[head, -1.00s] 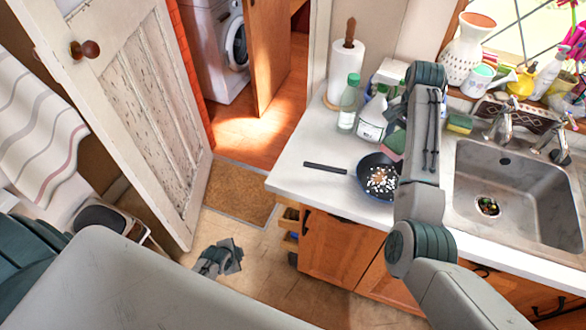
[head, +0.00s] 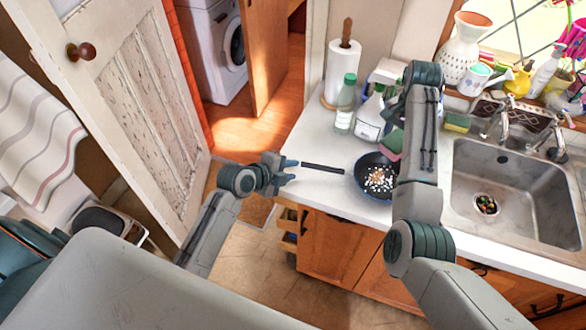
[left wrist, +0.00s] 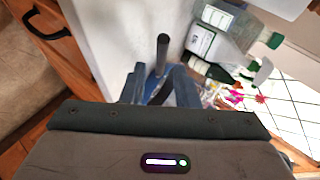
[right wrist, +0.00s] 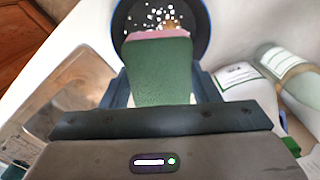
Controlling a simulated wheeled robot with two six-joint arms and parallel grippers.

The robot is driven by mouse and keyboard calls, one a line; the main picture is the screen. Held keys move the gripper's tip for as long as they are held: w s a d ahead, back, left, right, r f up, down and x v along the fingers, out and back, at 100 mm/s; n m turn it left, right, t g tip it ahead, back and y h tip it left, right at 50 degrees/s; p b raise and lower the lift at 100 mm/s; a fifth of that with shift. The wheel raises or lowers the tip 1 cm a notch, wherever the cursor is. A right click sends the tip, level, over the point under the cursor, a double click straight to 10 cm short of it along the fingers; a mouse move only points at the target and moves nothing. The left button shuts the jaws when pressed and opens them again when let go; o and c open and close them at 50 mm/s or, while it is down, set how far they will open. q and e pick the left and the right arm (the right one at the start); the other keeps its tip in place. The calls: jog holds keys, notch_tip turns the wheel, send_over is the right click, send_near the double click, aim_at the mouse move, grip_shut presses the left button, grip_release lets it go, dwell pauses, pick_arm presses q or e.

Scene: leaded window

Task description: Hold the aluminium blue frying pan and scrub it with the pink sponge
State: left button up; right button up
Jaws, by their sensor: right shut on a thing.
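The blue frying pan (head: 366,188) sits on the worktop with whitish bits in its bowl and its dark handle (head: 322,168) pointing left. My left gripper (head: 288,172) is open at the handle's free end. In the left wrist view the handle (left wrist: 162,50) stands ahead, between the parted fingers (left wrist: 160,88). My right gripper (right wrist: 160,88) is shut on the sponge (right wrist: 160,70), which is green with a pink face toward the pan (right wrist: 203,30). The sponge (head: 390,145) is over the pan's far side; I cannot tell whether they touch. My right arm hides part of both.
Bottles (head: 345,108) and a paper towel roll (head: 344,72) stand behind the pan. The sink (head: 520,190) is at the right, with another sponge (head: 457,123) behind its rim. The worktop left of the handle ends at an edge above wooden cupboards (head: 340,245).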

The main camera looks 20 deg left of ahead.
aim_at(309, 166)
pick_arm(q)
jog(key=x, duration=1.1)
jog(key=shift+d+r, duration=0.2)
jog(key=shift+d, duration=0.1)
jog(key=shift+w+d+f, duration=0.1)
jog(key=shift+w+f, duration=0.2)
jog(key=shift+w, duration=0.05)
pick_arm(e)
jog(key=shift+a, duration=0.1)
pick_arm(q)
grip_shut()
